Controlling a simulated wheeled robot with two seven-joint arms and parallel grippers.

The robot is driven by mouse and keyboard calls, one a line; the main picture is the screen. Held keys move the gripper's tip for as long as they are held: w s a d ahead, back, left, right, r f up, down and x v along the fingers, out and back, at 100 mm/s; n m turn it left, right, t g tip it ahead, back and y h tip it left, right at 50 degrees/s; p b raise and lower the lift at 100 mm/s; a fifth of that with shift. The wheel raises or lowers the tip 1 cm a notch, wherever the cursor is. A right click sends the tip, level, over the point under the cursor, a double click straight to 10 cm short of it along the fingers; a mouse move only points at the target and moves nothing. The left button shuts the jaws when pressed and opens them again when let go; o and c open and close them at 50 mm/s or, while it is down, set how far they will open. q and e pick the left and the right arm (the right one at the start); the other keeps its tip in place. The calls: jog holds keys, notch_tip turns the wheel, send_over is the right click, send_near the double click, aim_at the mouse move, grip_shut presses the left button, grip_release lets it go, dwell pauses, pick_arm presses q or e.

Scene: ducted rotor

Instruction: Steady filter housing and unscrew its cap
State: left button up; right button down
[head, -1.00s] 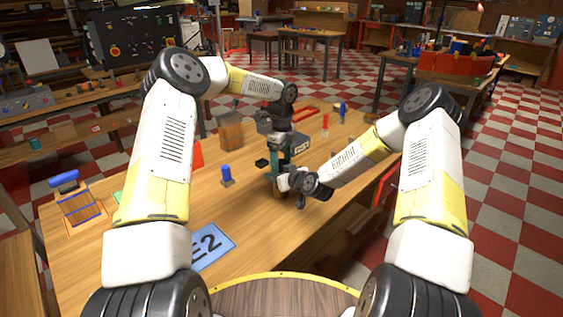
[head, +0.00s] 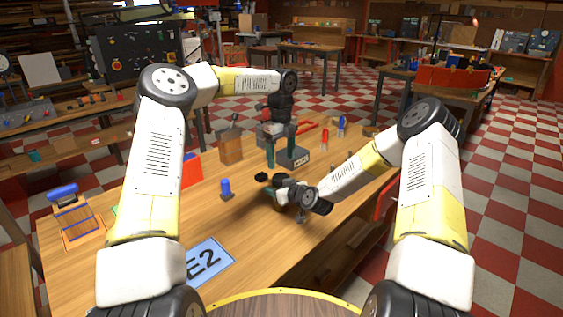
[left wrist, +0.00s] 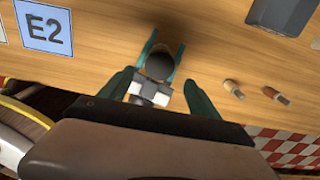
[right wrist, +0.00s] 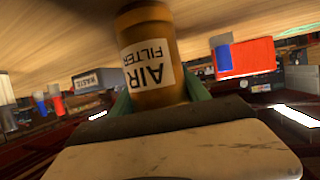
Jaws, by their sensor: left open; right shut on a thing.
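The filter housing (right wrist: 150,55), a brown cylinder with a white AIR FILTER label, stands between the teal fingers of my right gripper (right wrist: 160,100), which is shut on it. In the left wrist view a dark round top (left wrist: 158,66), apparently the cap, shows between the right gripper's fingers, beyond and apart from the open left fingers (left wrist: 160,92).
A grey labelled box (head: 296,157) stands behind the grippers. The blue E2 card (head: 208,260) lies in front.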

aim_at(281, 177)
pick_arm(q)
notch_tip(281, 177, down, 8)
jog(key=shift+r, duration=0.15)
dwell(0.3)
jog(key=c, duration=1.5)
jog(key=shift+o, duration=0.2)
jog(key=n, duration=0.3)
jog(key=o, duration=1.6)
jog(key=shift+c, duration=0.2)
